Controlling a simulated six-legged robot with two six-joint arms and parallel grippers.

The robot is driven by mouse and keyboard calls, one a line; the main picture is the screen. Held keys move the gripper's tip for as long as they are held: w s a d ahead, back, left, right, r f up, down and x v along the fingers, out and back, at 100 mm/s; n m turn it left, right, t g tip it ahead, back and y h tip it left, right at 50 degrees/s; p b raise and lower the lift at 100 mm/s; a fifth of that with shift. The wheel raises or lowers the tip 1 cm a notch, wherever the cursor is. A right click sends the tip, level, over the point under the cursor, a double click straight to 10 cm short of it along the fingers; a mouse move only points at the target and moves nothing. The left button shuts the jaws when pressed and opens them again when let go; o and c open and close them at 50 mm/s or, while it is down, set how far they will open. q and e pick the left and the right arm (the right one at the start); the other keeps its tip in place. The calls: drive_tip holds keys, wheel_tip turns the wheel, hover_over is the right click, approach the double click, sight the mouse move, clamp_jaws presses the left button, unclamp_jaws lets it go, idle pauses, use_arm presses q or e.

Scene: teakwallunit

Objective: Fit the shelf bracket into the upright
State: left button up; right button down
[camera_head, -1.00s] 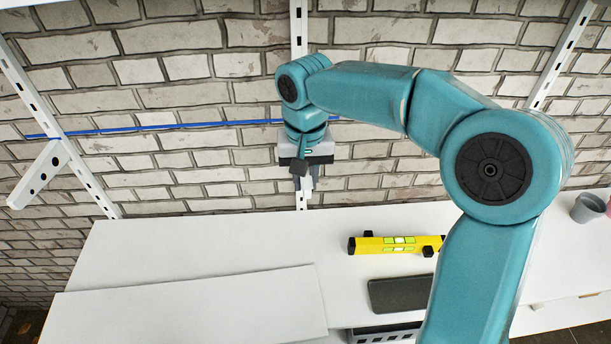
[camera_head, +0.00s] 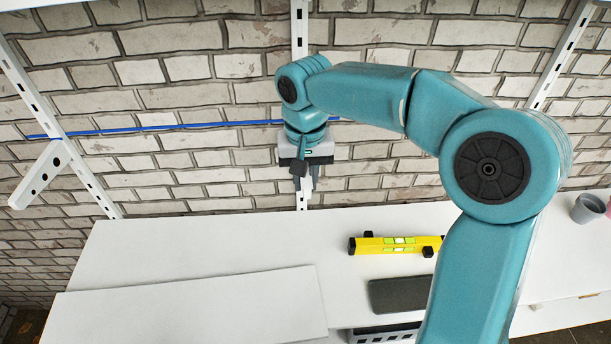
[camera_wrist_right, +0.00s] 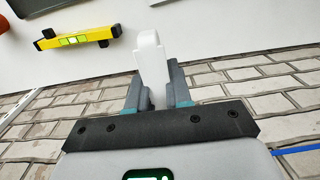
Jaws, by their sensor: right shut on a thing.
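My right gripper (camera_head: 304,184) is in front of the middle upright (camera_head: 299,30), a white slotted rail on the brick wall, and hides part of it. In the right wrist view the gripper (camera_wrist_right: 157,88) is shut on a white shelf bracket (camera_wrist_right: 152,58), which sticks out past the grey fingertips. In the head view I cannot make out the held bracket behind the gripper. Another white bracket (camera_head: 40,176) with dark holes juts from the left upright (camera_head: 88,183). A right upright (camera_head: 557,58) stands at the far side. My left gripper is out of view.
A blue line (camera_head: 180,126) crosses the wall behind the gripper. On the white worktop (camera_head: 180,235) are a yellow level (camera_head: 385,245), a dark flat tray (camera_head: 398,295), a white board (camera_head: 190,310) and a grey cup (camera_head: 587,208). My right arm covers the right middle.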

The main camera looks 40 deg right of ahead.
drive_tip(key=shift+w+d+r+p, duration=0.1)
drive_tip(key=shift+w+d+p, duration=0.1)
drive_tip(key=shift+w+p, duration=0.15)
idle(0.5)
drive_tip(key=c, duration=1.2)
unclamp_jaws()
drive_tip(key=shift+o, duration=1.2)
drive_tip(key=shift+r, duration=0.35)
wheel_tip(320, 180, up, 7)
drive_tip(key=shift+f, duration=0.2)
